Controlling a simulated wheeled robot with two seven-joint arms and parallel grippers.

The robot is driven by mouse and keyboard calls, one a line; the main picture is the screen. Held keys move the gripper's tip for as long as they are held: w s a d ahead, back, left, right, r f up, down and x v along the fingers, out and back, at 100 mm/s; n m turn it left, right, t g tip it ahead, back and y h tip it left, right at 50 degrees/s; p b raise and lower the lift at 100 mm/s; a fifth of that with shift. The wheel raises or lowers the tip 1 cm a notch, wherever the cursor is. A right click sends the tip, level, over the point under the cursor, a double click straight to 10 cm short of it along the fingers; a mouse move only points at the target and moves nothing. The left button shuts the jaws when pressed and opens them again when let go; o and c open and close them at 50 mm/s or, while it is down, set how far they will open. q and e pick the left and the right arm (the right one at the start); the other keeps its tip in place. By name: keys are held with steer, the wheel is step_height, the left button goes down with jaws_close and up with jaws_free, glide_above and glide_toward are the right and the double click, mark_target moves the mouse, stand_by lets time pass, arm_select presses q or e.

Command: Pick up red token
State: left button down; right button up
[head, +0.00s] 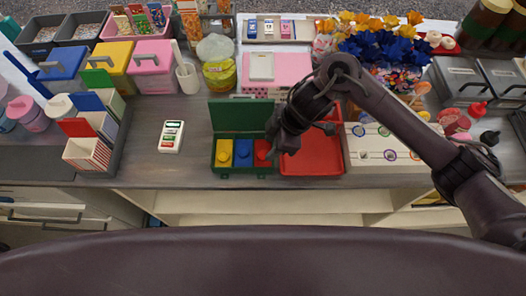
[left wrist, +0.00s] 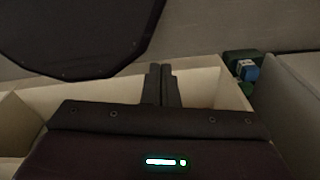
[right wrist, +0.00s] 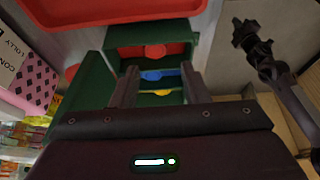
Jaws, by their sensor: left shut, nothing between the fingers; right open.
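The red token (head: 262,154) is a small round knob-like piece in the red right-hand compartment of an open green box (head: 240,116). In the right wrist view the red token (right wrist: 154,51) lies beyond the fingertips. Beside it are a blue token (head: 243,153) and a yellow token (head: 223,155), each in a compartment of its own colour. My right gripper (right wrist: 158,76) is open and empty above the box; in the head view it partly covers the box's right end. My left gripper (left wrist: 161,70) is shut and empty, low by cream-coloured open drawers or shelves; it is outside the head view.
A red tray (head: 318,165) adjoins the box's right side. A pink diamond-patterned box (right wrist: 35,82) stands behind the green box. A white panel with coloured rings (head: 390,160) lies at right.

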mark_target(263, 154)
steer(key=shift+d+p+x, duration=0.25)
steer(key=shift+p+x, duration=0.1)
steer(key=shift+x, duration=0.9)
steer(key=x, duration=0.3)
steer(key=shift+w+d, duration=0.15)
steer(key=shift+w, duration=0.15)
steer(key=c, duration=0.6)
jaws_close()
arm_select(q)
steer(key=shift+s+d+r, duration=0.1)
steer(key=shift+r, duration=0.35)
